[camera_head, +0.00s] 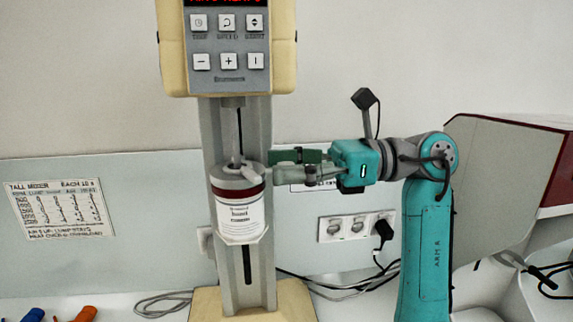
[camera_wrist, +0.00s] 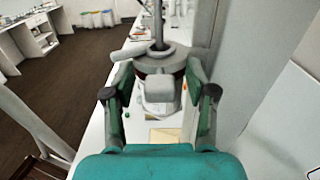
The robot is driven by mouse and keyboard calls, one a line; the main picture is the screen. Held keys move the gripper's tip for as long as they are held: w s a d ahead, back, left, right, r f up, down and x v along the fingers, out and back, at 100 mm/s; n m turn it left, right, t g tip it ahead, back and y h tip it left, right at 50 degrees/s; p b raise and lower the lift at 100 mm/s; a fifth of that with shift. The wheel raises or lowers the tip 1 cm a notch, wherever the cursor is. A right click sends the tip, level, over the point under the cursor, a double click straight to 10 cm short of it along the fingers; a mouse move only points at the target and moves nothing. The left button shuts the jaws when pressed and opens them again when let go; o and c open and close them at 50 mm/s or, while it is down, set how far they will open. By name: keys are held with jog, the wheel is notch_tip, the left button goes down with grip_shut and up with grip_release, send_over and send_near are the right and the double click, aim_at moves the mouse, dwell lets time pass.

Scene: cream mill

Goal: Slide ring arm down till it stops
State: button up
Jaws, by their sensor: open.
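The tall cream-and-grey mixer stands in the middle of the head view, its grey column (camera_head: 257,130) running down to a cream base. A grey ring arm (camera_head: 237,177) sits around the top of a jar (camera_head: 238,217) with a dark red band and white label, below the mixer head. In the wrist view the ring arm (camera_wrist: 157,60) has a pale block (camera_wrist: 160,92) facing me. My gripper (camera_head: 271,165) is at the ring's right side. In the wrist view my gripper (camera_wrist: 157,75) has its fingers apart, one either side of the block. Contact cannot be told.
The mixer's button panel (camera_head: 228,45) is above. A wall socket strip (camera_head: 356,227) with a black plug and cables is behind and right. A grey and red machine (camera_head: 510,180) stands at the right. Orange and blue tools (camera_head: 85,314) lie front left.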

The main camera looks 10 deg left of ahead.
jog(key=v, duration=0.7)
jog(key=shift+d, duration=0.25)
